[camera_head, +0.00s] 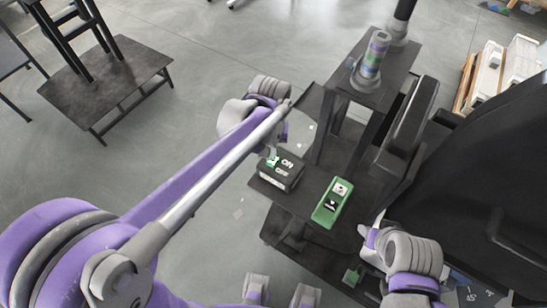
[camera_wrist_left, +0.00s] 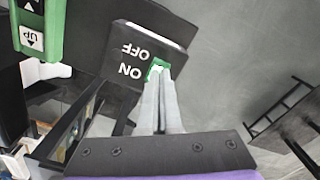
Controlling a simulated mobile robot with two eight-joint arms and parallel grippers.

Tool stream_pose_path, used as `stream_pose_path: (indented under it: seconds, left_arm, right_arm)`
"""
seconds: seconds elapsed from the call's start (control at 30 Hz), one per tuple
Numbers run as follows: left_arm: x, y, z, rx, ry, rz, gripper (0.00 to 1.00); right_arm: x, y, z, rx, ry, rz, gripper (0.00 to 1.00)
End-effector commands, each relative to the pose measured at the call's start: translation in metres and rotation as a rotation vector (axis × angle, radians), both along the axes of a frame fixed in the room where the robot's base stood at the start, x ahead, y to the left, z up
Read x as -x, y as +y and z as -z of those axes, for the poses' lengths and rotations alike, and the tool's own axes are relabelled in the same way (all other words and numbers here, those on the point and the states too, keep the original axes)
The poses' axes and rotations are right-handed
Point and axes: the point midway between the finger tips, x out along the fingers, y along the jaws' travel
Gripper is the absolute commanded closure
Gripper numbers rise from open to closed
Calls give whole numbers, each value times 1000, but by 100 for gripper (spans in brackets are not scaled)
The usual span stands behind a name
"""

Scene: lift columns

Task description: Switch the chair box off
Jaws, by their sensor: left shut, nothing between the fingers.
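The black chair box (camera_head: 283,178) with white ON and OFF lettering sits on a dark shelf left of the green box. Its lettering is upside down in the left wrist view (camera_wrist_left: 120,45). A small green switch (camera_wrist_left: 157,68) sits at the box's edge near the word ON; I cannot tell its setting. My left gripper (camera_wrist_left: 161,78) is shut and empty, its fingertips at the switch; touching or just short of it, I cannot tell. In the head view its tips are partly hidden by my arm. My right gripper (camera_head: 368,236) is near the green box; its fingers are unclear.
A green box (camera_head: 325,212) with up and down buttons lies right of the chair box. A dark column stand with a banded cylinder (camera_head: 372,58) rises behind. A black chair (camera_head: 480,150) stands at the right. A low dark table (camera_head: 110,80) is at the far left; open floor lies between.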

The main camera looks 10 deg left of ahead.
Motion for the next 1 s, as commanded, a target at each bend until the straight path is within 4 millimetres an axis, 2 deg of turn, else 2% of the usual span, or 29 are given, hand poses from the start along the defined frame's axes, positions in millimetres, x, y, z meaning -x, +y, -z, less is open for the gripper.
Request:
stream_pose_path:
  seconds: [1.0]
  left_arm:
    - [0,0,10,0,0,0,100]
  right_arm:
    - [2,0,7,0,3,0,50]
